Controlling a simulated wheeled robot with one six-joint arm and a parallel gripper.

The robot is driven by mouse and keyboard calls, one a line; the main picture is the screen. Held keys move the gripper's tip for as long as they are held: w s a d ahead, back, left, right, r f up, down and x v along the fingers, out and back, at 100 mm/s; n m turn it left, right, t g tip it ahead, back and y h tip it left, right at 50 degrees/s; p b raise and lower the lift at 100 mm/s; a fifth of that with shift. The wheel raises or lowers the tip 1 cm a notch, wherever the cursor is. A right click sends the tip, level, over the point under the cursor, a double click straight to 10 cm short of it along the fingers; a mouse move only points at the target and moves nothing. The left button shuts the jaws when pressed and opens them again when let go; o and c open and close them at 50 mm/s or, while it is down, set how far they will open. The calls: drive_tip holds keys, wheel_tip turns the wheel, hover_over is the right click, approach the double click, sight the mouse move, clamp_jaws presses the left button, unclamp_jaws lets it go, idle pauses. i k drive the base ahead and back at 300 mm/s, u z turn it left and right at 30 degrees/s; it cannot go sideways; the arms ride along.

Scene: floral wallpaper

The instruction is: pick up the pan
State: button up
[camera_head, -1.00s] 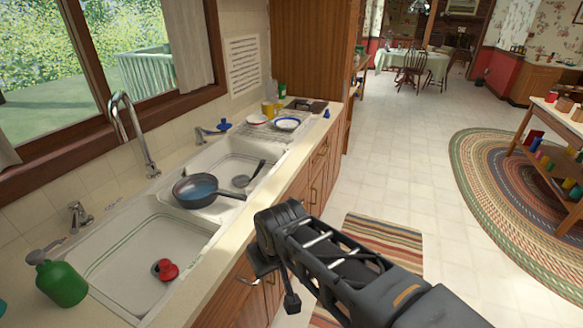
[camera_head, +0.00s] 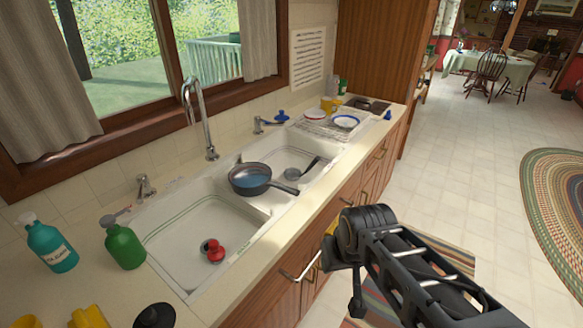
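The pan (camera_head: 250,180) is dark with a blue inside. It rests across the divider between the two basins of the white sink (camera_head: 165,222), its handle pointing right toward the counter's front edge. My gripper (camera_head: 342,285) hangs in front of the counter, to the right of and nearer than the pan, and does not touch it. Two finger parts point down, but their opening is not clear from this angle. Nothing is seen held.
A tall faucet (camera_head: 200,120) rises behind the sink. A green bottle (camera_head: 124,247), a teal bottle (camera_head: 52,246) and a red object (camera_head: 215,251) are at the left. A dish rack (camera_head: 325,125) with dishes stands at the far end. Floor to the right is open.

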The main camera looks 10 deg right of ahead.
sight(249, 179)
drive_tip(key=u, duration=3.3)
drive_tip(key=k, duration=1.3)
drive_tip(key=z, duration=1.2)
drive_tip(key=i, duration=1.05)
